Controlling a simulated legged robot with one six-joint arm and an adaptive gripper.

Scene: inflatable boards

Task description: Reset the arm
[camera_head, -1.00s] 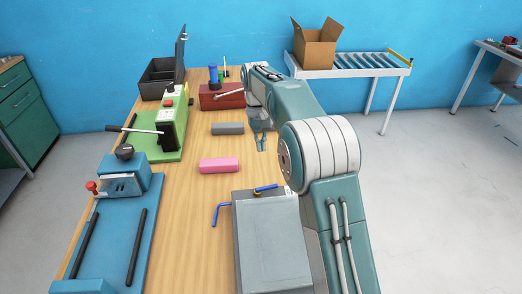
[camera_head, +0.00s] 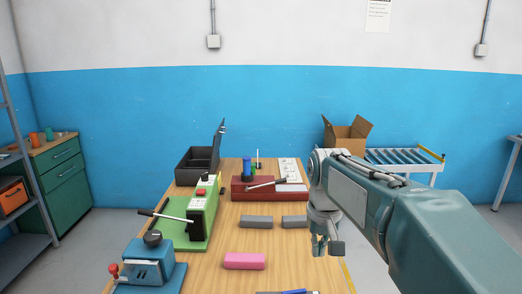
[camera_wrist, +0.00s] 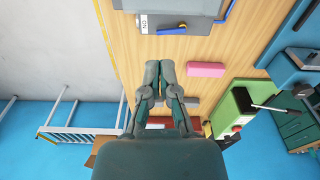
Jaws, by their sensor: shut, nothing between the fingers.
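My arm reaches in from the right side of the head view, bent at the elbow. My gripper (camera_head: 327,246) points down above the right edge of the wooden table (camera_head: 222,274). It is shut and empty, with its fingertips together, as the wrist view (camera_wrist: 160,66) shows. A pink block (camera_head: 244,261) lies on the table to the left of my gripper. Two grey blocks lie farther back, one in the middle (camera_head: 257,222) and one (camera_head: 294,222) close to my arm. The gripper touches none of them.
A green lever device (camera_head: 201,217) and a blue device (camera_head: 150,264) line the table's left side. A red box (camera_head: 268,192) and an open black case (camera_head: 195,168) stand at the back. A cardboard box (camera_head: 345,137) sits by a roller conveyor (camera_head: 403,160) beyond.

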